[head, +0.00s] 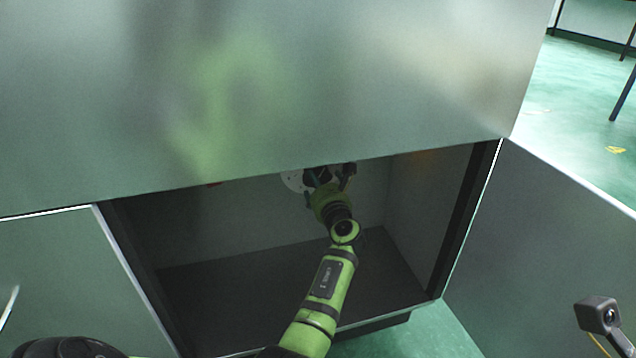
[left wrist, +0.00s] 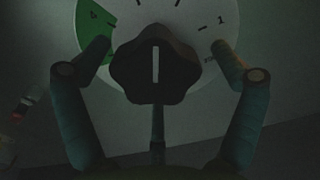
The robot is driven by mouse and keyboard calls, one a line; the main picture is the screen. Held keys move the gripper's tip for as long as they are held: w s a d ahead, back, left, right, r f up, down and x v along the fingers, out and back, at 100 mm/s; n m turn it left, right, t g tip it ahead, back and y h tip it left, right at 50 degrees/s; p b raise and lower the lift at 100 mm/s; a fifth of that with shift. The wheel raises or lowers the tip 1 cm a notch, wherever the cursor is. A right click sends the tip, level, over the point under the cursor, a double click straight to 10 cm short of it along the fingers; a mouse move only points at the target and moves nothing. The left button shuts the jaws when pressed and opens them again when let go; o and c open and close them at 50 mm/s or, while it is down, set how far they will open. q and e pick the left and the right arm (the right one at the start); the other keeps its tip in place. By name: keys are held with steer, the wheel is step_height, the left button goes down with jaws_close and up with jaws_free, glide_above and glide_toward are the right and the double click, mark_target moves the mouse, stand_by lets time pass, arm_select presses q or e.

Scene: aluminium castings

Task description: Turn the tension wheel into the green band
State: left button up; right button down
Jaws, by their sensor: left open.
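The tension wheel (left wrist: 155,85) is a dark lobed knob with a white line on its face. The wheel's white line is about upright in the left wrist view; the dial's top is cut off. My left gripper (left wrist: 158,48) is open, one finger on each side of the wheel, with gaps visible. In the head view my left gripper (head: 331,187) reaches into the cabinet and partly hides the dial (head: 292,180).
The dark cabinet (head: 220,270) has a floor and side walls around my left arm. A large metal panel (head: 270,90) overhangs the opening. An open door (head: 550,230) stands at the right. The cabinet floor beside my arm looks clear.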

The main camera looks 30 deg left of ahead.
arm_select(q)
steer(key=shift+w+a, duration=0.2)
steer(key=shift+a, duration=0.05)
steer(key=c, duration=1.2)
